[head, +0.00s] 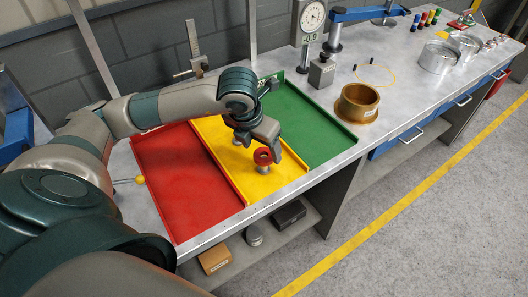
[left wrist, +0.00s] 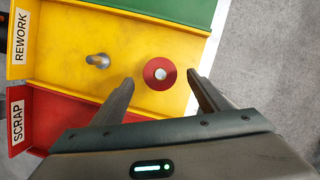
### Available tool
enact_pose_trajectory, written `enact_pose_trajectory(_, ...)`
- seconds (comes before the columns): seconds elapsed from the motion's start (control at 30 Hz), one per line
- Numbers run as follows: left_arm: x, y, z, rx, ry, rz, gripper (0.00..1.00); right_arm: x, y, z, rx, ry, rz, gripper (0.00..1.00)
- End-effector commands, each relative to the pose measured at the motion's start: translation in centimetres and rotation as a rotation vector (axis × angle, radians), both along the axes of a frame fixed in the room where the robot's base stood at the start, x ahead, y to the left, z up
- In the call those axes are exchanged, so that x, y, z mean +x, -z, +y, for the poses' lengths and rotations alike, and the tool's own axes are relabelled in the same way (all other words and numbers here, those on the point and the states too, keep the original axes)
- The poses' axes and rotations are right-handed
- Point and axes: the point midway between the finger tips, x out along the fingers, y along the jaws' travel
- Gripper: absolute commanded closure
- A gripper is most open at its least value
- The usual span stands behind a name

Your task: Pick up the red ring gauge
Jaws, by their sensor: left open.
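The red ring gauge (head: 263,156) sits at the top of a short metal post in the yellow rework tray, near the tray's front end. In the left wrist view the red ring (left wrist: 160,72) shows from above, with a pale metal centre. My left gripper (head: 267,133) is open above the yellow tray, close to the ring. In the left wrist view its two fingers (left wrist: 160,82) point toward the ring, one on each side, and do not visibly touch it. My right gripper is not in view.
A second metal post (left wrist: 97,60) stands in the yellow tray (left wrist: 60,75). A red tray (head: 180,175) and a green tray (head: 315,135) flank it. A brass ring (head: 358,103) stands right of the green tray. A dial gauge stand (head: 309,25) is behind.

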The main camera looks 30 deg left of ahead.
Motion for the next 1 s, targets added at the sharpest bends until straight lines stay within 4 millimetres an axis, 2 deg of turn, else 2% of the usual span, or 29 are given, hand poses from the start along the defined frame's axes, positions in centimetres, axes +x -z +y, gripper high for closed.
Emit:
enact_pose_trajectory(0.03, 0.1, 0.4, 0.0, 0.0, -0.001, 0.005, 0.32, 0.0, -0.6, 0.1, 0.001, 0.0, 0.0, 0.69)
enact_pose_trajectory(0.23, 0.6, 2.0, 0.0, -0.001, 0.0, 0.002, 0.32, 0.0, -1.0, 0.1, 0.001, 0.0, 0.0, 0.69)
enact_pose_trajectory(0.7, 0.6, 2.1, 0.0, -0.001, 0.0, 0.0, 0.32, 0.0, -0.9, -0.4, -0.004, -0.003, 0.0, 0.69)
enact_pose_trajectory(0.9, 0.6, 2.1, 0.0, -0.001, 0.0, 0.0, 0.8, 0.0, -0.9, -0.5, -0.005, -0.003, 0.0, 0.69)
enact_pose_trajectory(0.97, 0.7, 2.0, 0.0, -0.001, 0.0, -0.001, 0.86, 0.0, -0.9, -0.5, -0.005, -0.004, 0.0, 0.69)
enact_pose_trajectory(1.0, 0.7, 2.0, 0.0, -0.001, 0.0, -0.001, 0.86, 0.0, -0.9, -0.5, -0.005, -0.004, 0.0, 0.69)
